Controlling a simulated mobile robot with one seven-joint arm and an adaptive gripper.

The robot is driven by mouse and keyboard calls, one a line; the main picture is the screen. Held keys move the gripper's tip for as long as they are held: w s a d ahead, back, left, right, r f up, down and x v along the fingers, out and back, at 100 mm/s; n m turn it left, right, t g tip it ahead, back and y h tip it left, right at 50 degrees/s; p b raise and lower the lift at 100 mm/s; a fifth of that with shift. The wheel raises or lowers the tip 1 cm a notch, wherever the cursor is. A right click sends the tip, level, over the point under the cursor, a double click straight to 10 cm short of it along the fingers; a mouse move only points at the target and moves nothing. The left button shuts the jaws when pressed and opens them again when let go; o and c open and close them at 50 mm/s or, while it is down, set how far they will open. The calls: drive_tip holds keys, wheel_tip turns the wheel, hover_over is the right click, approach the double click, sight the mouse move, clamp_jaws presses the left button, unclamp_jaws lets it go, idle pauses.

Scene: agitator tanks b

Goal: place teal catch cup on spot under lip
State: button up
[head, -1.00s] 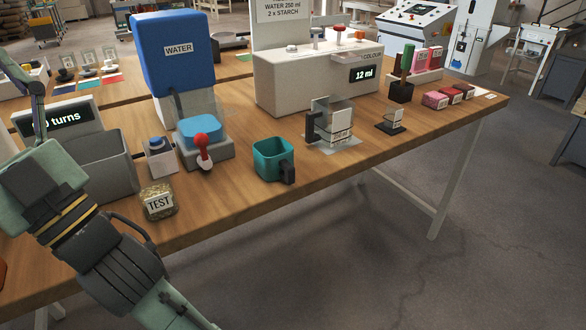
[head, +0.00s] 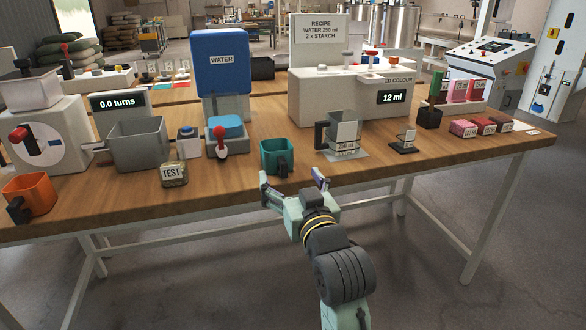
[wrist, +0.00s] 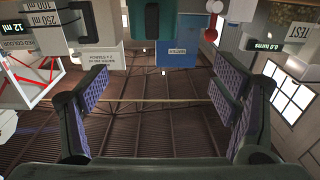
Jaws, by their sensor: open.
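The teal catch cup (head: 273,152) stands upright on the wooden bench near its front edge, dark handle towards me. My gripper (head: 293,182) is open and empty, just off the front edge, in front of and slightly right of the cup, with a gap between. In the wrist view, which is upside down, the teal cup (wrist: 168,22) shows at the top, beyond the open fingers (wrist: 168,92). I cannot make out a marked spot under a lip.
Right of the cup stand a measuring jug (head: 344,132) and the white colour dispenser (head: 335,98).

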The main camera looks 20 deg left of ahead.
sight(285, 165)
drive_tip(key=shift+h, duration=0.3)
drive_tip(key=p+x, duration=0.1)
drive_tip(key=x, duration=0.2)
drive_tip(key=f+x, duration=0.1)
drive_tip(key=x, duration=0.2)
drive_tip(key=p+x, duration=0.1)
drive_tip(key=x, duration=0.3)
drive_tip(key=shift+w+d+f+p, duration=0.2)
drive_tip(key=shift+w+d+p, duration=0.05)
drive_tip(key=shift+p, duration=0.05)
clamp_jaws()
idle(0.6)
